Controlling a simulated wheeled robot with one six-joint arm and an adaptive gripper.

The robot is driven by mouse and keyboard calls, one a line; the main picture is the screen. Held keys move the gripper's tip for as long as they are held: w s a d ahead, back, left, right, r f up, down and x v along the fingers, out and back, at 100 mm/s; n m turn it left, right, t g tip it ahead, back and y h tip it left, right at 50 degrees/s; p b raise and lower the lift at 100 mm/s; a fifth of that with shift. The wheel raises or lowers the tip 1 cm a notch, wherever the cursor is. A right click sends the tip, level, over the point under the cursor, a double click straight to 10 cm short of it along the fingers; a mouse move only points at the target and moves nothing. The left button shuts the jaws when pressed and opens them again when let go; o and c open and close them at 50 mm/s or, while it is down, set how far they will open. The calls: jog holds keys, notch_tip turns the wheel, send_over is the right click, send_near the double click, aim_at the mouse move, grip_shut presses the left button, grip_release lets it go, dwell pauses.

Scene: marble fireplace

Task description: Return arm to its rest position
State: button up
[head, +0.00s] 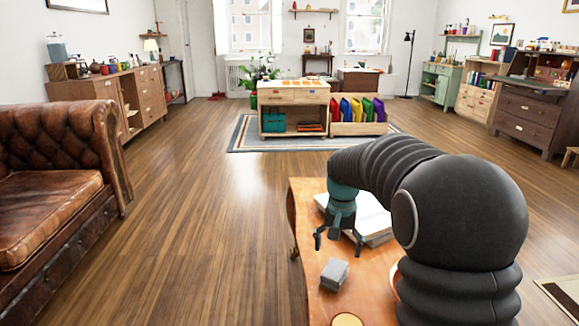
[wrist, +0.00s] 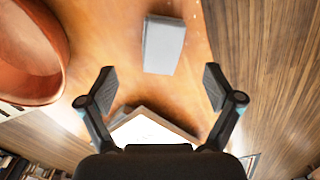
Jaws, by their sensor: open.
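My gripper (head: 339,240) hangs fingers down over the wooden table in the head view. In the wrist view my gripper (wrist: 158,85) shows its two fingers spread apart with nothing between them. A small grey block (head: 334,274) lies on the table just in front of and below the fingers. The grey block (wrist: 163,45) also shows in the wrist view, beyond the fingertips and apart from them. My dark arm hides the right part of the table.
The orange-brown wooden table (head: 312,300) carries a white-topped book or box (head: 370,218) behind my gripper. A round copper-coloured vessel (wrist: 30,50) stands at the left in the wrist view. A leather sofa (head: 50,170) is at the left. The wooden floor between is clear.

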jog(key=s+r+n+t, duration=0.2)
jog(key=s+r, duration=0.1)
jog(key=s, duration=1.1)
jog(key=s+r+n+t, duration=0.2)
jog(key=s+r+t, duration=0.1)
jog(key=s, duration=1.2)
jog(key=shift+r+t, duration=0.3)
jog(key=shift+r, duration=0.05)
